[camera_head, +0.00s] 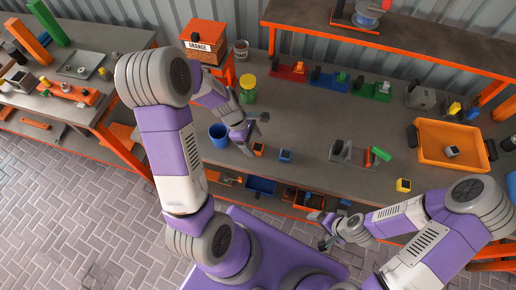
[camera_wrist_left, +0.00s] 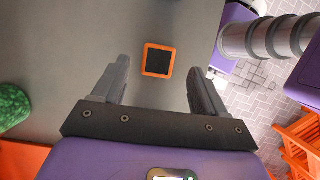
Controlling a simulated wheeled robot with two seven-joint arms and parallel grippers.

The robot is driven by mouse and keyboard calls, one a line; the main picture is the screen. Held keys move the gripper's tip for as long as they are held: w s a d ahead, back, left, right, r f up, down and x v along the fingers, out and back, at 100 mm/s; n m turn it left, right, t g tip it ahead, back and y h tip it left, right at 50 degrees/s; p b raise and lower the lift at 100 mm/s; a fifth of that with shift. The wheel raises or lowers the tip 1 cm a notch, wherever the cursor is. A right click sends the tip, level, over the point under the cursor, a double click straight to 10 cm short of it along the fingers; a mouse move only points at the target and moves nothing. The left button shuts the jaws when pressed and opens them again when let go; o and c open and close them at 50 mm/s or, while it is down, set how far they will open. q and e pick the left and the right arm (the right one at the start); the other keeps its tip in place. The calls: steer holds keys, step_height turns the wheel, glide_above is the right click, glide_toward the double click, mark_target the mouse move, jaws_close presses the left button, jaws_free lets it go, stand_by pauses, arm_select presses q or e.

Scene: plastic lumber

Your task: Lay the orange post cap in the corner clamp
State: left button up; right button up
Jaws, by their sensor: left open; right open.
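The orange post cap (camera_head: 259,149), a small square with a dark middle, lies on the grey workbench near its front edge. In the left wrist view the cap (camera_wrist_left: 159,61) shows between and beyond my left fingers. My left gripper (camera_head: 256,134) is open and empty, above the bench close to the cap; the wrist view shows its two fingers apart (camera_wrist_left: 160,72). What looks like the corner clamp (camera_head: 350,153), a grey metal fixture with a red part, stands on the bench to the right. My right gripper (camera_head: 321,230) is open and empty, low in front of the bench.
A blue cap (camera_head: 285,156) lies right of the orange one, and a blue cup (camera_head: 219,136) stands left. A yellow cap (camera_head: 403,185) lies near the front edge. An orange tray (camera_head: 424,145) holds a grey cap. A green-and-yellow jar (camera_head: 248,93) stands behind my left gripper.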

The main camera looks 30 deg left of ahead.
mark_target(258, 149)
arm_select(q)
steer(key=x, duration=0.2)
steer(key=shift+w+d+f, duration=0.15)
steer(key=shift+f, duration=0.15)
steer(key=c, duration=1.1)
steer(key=shift+c, duration=0.2)
steer(key=shift+r, duration=0.15)
